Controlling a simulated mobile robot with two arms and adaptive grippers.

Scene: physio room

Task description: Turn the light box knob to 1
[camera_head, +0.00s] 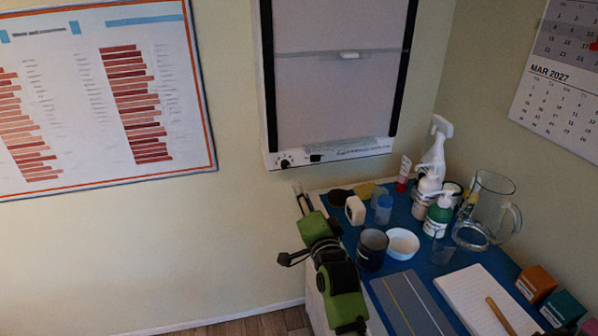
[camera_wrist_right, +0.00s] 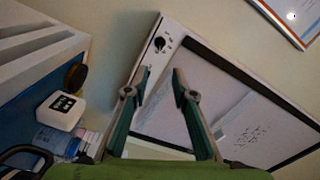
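The light box (camera_head: 335,90) hangs on the wall, with a grey panel between dark side strips. Its small black knob (camera_head: 285,163) sits at the left of the white bottom strip; the dial marks are too small to read. In the right wrist view the knob (camera_wrist_right: 159,43) lies just beyond the fingertips. My right gripper (camera_head: 302,196) is below the knob, apart from it. In the wrist view the right gripper (camera_wrist_right: 162,78) is open, with nothing between its fingers. My left gripper is not in view.
A dark switch (camera_head: 316,158) is right of the knob. Below stands a blue-topped table (camera_head: 425,268) with a white bowl (camera_head: 403,243), dark mug (camera_head: 372,249), spray bottle (camera_head: 437,145) and glass jug (camera_head: 490,205). A framed chart (camera_head: 90,90) hangs at left; the wall between is clear.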

